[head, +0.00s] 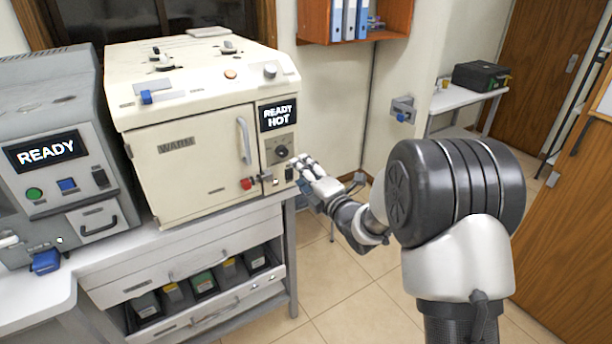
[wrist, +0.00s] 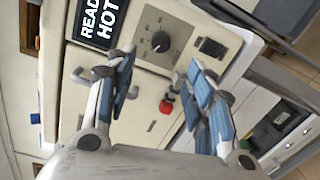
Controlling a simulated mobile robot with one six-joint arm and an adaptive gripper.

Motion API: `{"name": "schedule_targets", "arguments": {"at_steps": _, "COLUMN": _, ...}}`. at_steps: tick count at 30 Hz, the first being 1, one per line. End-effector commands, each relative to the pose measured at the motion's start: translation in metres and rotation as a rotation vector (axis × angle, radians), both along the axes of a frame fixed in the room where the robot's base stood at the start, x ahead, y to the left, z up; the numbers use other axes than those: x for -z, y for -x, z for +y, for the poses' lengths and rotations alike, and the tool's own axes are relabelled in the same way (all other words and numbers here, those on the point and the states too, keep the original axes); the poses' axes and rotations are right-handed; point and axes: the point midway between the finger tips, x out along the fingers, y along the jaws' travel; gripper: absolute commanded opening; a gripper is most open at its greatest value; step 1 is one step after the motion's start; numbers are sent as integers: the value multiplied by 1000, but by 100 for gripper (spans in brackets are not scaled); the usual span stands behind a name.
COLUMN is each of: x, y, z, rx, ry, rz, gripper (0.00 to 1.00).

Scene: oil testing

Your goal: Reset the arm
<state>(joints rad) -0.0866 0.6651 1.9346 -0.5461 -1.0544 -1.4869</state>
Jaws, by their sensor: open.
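My gripper (wrist: 160,100) is open and empty in the wrist view, with blue finger pads apart on either side of the view. It faces the front of the cream oven, near its control panel. In the head view my arm reaches from the right, and my gripper (head: 303,168) is at the oven's right front edge, close to the panel. The oven (head: 190,160) has its door closed and its display (head: 278,115) reads READY HOT. A red knob or button (wrist: 166,106) sits below the dial (wrist: 160,42); I cannot tell whether the fingers touch anything.
A grey machine (head: 60,150) with a READY display stands left of the oven on the bench. An open drawer (head: 205,310) with several containers is below. A side table (head: 465,97) holds a black case (head: 481,76). Tiled floor (head: 345,290) is clear beside the bench.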

Motion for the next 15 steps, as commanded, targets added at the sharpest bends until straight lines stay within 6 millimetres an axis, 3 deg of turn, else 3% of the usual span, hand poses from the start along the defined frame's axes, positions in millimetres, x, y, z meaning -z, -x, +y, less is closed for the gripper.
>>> {"name": "schedule_targets", "arguments": {"at_steps": 15, "x": -4, "y": 9, "z": -7, "rx": 9, "ry": -4, "rz": 11, "gripper": 49}}
